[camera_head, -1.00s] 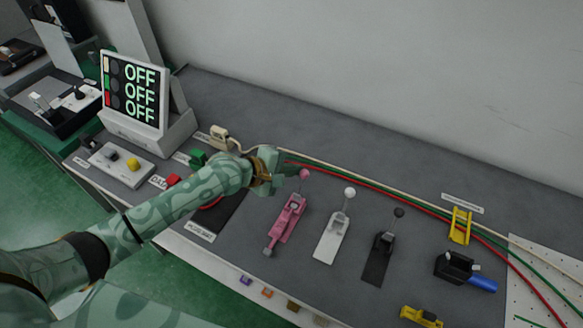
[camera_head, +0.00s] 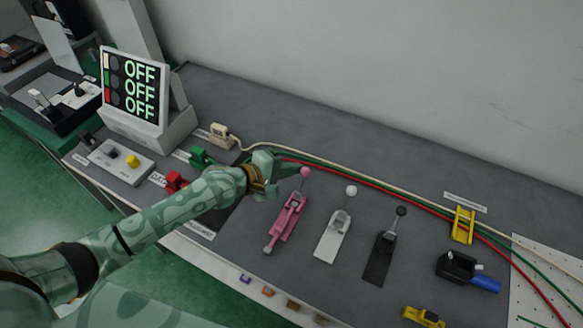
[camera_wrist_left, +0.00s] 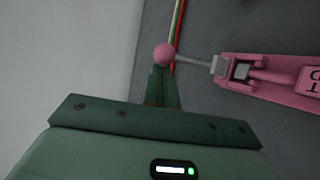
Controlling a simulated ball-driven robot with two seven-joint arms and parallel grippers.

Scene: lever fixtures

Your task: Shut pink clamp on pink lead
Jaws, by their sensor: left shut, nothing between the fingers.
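The pink clamp (camera_head: 285,224) stands on the grey bench, with its lever upright and a pink ball knob (camera_head: 304,172) on top. My left gripper (camera_head: 288,166) is shut and empty, just left of the knob. In the left wrist view the gripper's fingers (camera_wrist_left: 161,88) end right at the pink knob (camera_wrist_left: 165,54), and the clamp body (camera_wrist_left: 270,78) lies to the right. I cannot tell whether fingers and knob touch. No separate pink lead can be made out. My right gripper is not in view.
A white clamp (camera_head: 334,235) and a black clamp (camera_head: 381,256) stand to the right with levers up. Red, green and cream cables (camera_head: 380,180) run behind them. A display (camera_head: 135,90) reads OFF on three rows. A yellow holder (camera_head: 463,225) stands at the right.

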